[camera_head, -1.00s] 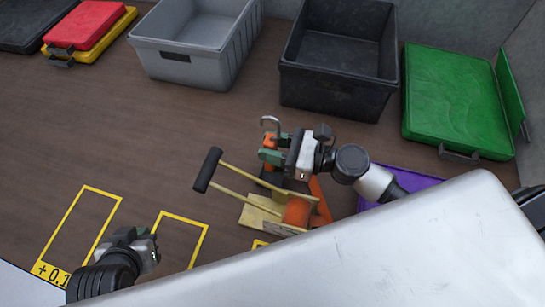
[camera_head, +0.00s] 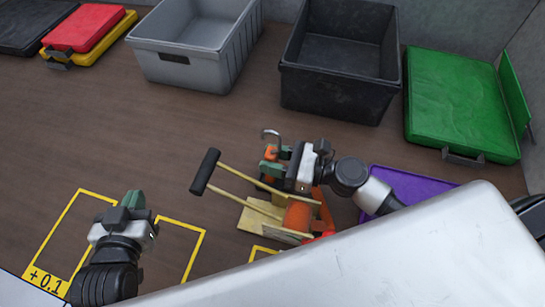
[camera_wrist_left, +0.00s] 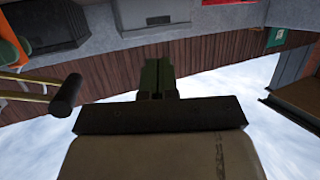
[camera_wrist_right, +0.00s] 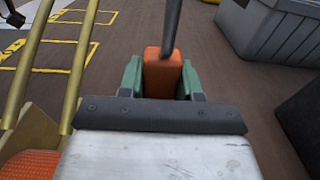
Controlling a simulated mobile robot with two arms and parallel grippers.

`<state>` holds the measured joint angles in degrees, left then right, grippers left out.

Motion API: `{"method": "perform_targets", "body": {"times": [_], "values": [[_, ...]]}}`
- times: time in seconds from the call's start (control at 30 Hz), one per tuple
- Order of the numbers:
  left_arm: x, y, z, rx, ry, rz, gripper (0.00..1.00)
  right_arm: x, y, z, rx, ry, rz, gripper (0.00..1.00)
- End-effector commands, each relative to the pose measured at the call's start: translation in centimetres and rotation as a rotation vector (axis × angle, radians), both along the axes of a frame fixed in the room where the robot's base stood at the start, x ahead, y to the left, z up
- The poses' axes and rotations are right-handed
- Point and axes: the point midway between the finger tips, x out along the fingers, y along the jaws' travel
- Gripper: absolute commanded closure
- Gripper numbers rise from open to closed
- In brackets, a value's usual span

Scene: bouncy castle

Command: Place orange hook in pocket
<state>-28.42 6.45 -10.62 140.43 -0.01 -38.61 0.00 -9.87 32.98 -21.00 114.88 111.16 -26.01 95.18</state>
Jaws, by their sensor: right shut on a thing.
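The orange hook (camera_head: 270,151) has an orange block as its handle and a grey metal hook bent at the top. My right gripper (camera_head: 272,164) is shut on the orange block, and the metal shaft stands up out of it. In the right wrist view the orange hook (camera_wrist_right: 162,73) sits between the green fingers (camera_wrist_right: 162,80). My left gripper (camera_head: 132,199) is empty over the floor near the yellow outlines. In the left wrist view its fingers (camera_wrist_left: 157,75) are together. I cannot tell which thing is the pocket.
A wooden piece with two yellow rods and a black handle (camera_head: 205,172) lies below the right gripper. A grey bin (camera_head: 190,62), a black bin (camera_head: 335,88) and a green case (camera_head: 455,100) stand at the back. A purple tray (camera_head: 405,182) lies right.

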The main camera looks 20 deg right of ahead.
Motion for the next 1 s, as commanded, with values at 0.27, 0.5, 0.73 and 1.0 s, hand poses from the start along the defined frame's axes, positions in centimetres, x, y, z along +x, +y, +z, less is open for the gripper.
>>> {"method": "perform_targets", "body": {"times": [0.27,0.5,0.73,1.0], "values": [[0.4,-0.2,0.6,-0.014,-0.058,-0.003,1.00,0.0,0.0,-0.4,0.000,0.000,0.000,0.91],[0.6,-0.3,1.3,-0.027,-0.111,-0.006,1.00,0.0,0.0,-0.8,0.000,0.000,0.000,0.91],[0.7,-0.6,1.9,-0.040,-0.160,-0.011,1.00,0.0,0.0,-1.1,0.000,0.000,0.000,0.91],[0.8,-0.8,2.4,-0.049,-0.187,-0.015,1.00,0.0,0.0,-1.2,0.001,0.001,0.000,0.56]]}}
